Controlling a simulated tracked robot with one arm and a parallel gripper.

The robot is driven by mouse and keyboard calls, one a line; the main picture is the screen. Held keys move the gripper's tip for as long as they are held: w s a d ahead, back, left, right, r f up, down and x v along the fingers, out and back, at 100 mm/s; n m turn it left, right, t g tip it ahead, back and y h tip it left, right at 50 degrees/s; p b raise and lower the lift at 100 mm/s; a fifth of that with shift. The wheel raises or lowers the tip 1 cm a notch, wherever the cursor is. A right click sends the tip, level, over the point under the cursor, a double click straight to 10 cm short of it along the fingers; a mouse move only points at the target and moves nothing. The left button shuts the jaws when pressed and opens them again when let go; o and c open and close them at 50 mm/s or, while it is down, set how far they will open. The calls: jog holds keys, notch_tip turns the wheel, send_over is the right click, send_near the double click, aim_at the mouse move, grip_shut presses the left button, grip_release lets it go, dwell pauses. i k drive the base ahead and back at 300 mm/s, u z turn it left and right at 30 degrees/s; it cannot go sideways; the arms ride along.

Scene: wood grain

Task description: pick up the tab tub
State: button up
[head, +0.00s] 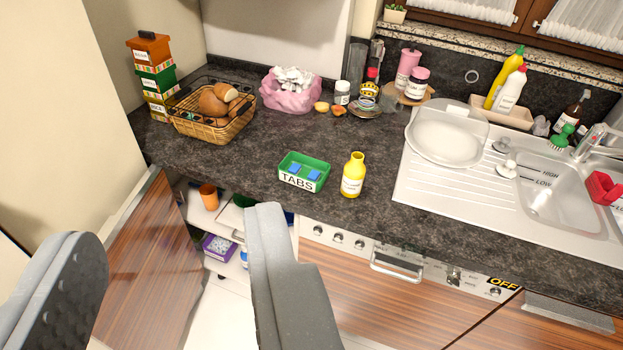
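The tab tub (297,181) is a small green open box with a white "TABS" label and blue tabs inside. It stands on the dark countertop near its front edge. A yellow bottle (353,176) with a white label stands close to its right. My gripper (167,238) is open, with its two grey fingers wide apart in the lower left of the head view. Nothing shows held between them. The fingers appear in front of and below the counter edge, apart from the tub. The right finger covers part of the open cupboard.
The sink (545,190) is at right. Below the counter, an open cupboard door (150,265) sticks out at left. The counter left of the tub is clear.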

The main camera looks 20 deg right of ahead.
aim_at(308, 164)
jog(key=k, duration=1.15)
jog(key=z, duration=0.55)
jog(key=i, duration=2.05)
jog(key=u, duration=0.6)
